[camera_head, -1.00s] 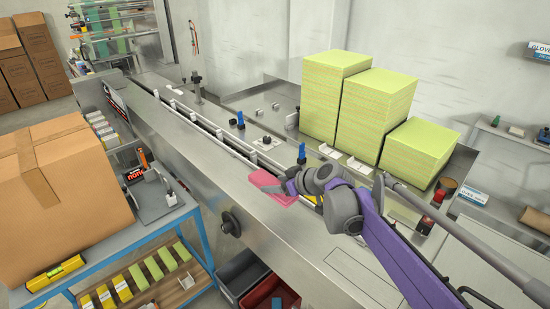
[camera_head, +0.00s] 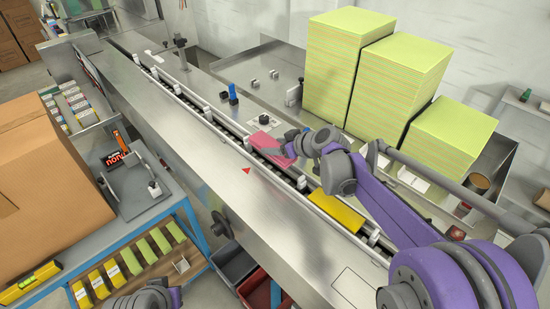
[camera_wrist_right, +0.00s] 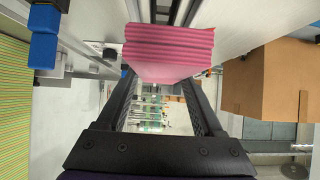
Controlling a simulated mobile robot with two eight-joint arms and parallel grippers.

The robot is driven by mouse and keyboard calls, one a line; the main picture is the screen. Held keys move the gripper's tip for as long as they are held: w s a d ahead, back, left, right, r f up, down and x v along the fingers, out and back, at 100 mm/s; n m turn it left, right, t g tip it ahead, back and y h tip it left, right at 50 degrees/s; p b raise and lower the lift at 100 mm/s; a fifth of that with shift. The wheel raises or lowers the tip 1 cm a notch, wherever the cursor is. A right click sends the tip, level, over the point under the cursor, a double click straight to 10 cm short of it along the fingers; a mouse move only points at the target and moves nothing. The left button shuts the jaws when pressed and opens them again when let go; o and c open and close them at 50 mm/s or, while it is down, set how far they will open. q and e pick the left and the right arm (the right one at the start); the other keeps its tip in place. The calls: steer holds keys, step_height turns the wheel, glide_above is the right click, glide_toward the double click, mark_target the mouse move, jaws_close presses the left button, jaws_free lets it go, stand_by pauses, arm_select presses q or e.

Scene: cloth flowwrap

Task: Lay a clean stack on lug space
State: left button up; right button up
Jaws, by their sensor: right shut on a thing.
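A pink stack of folded cloths (camera_head: 269,150) is held at the lug channel (camera_head: 220,125) of the steel machine. My right gripper (camera_head: 291,147) is shut on this stack. In the right wrist view the layered pink stack (camera_wrist_right: 168,48) sits between the black fingers, with the channel rails behind it. I cannot tell whether its underside touches the channel floor. A yellow stack (camera_head: 338,211) lies in the channel closer to me, to the lower right. Part of my left arm shows at the bottom edge; its jaws cannot be made out.
Tall yellow-green stacks (camera_head: 335,70) stand on the deck behind the channel. A blue-capped post (camera_head: 233,93) rises near the pink stack. A cardboard box (camera_head: 45,180) and a blue-framed bench (camera_head: 195,225) are at left. The steel deck in front (camera_head: 200,160) is mostly clear.

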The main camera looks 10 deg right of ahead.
steer(key=shift+w+f, duration=0.1)
steer(key=shift+f, duration=2.55)
steer(key=shift+f, duration=0.1)
steer(key=shift+f, duration=0.15)
steer(key=shift+s+f+b, duration=0.25)
steer(key=shift+f+b, duration=0.2)
steer(key=o, duration=1.4)
steer(key=shift+o, duration=0.2)
steer(key=shift+r, duration=0.15)
steer(key=r+p+v, duration=0.1)
steer(key=v, duration=1.1)
steer(key=shift+w, duration=0.2)
